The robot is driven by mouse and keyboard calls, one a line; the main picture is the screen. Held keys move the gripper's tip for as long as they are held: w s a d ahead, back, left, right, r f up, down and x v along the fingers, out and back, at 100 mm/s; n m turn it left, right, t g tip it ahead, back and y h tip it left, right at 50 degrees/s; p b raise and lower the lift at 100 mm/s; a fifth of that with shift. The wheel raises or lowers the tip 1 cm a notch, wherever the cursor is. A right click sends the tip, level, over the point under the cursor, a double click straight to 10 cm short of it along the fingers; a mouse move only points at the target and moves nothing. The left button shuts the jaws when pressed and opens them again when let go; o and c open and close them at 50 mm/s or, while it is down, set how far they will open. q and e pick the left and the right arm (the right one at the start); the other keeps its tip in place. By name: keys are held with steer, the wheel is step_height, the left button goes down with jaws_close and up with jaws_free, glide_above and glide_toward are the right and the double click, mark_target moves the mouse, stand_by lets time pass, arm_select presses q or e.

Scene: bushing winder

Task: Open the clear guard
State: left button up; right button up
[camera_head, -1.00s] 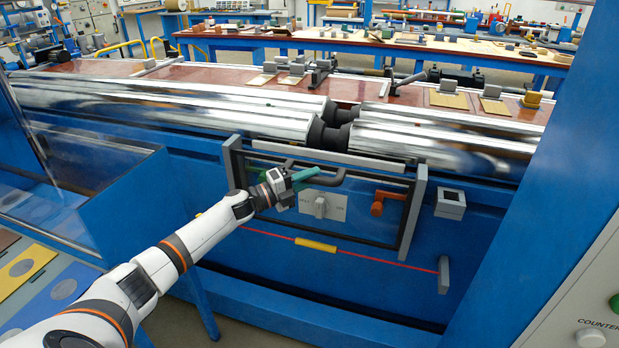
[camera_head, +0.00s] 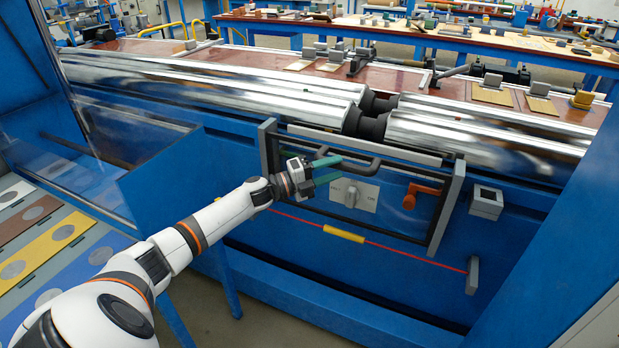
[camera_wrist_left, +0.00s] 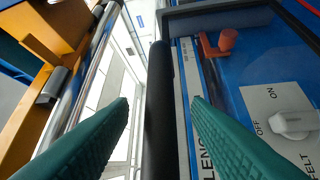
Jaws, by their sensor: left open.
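The clear guard (camera_head: 447,205) is a see-through panel in a grey frame on the front of the blue machine, below the rollers, and looks closed over the controls. Its dark bar handle (camera_head: 362,171) runs along the upper part. My left gripper (camera_head: 338,166) is at the left part of this handle, with its green fingers apart. In the left wrist view the black handle bar (camera_wrist_left: 158,125) lies between the two open fingers (camera_wrist_left: 161,100), with gaps visible on both sides. My right gripper is not in view.
Behind the guard are a white switch plate (camera_head: 352,193) and an orange lever (camera_head: 422,190). A red cord with a yellow sleeve (camera_head: 344,234) runs below. Shiny rollers (camera_head: 480,130) lie above. A grey box (camera_head: 486,203) is to the right.

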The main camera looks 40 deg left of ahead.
arm_select(q)
steer(key=v, duration=0.8)
steer(key=shift+s+b, duration=0.3)
steer(key=shift+b, duration=0.15)
steer(key=shift+a, duration=0.15)
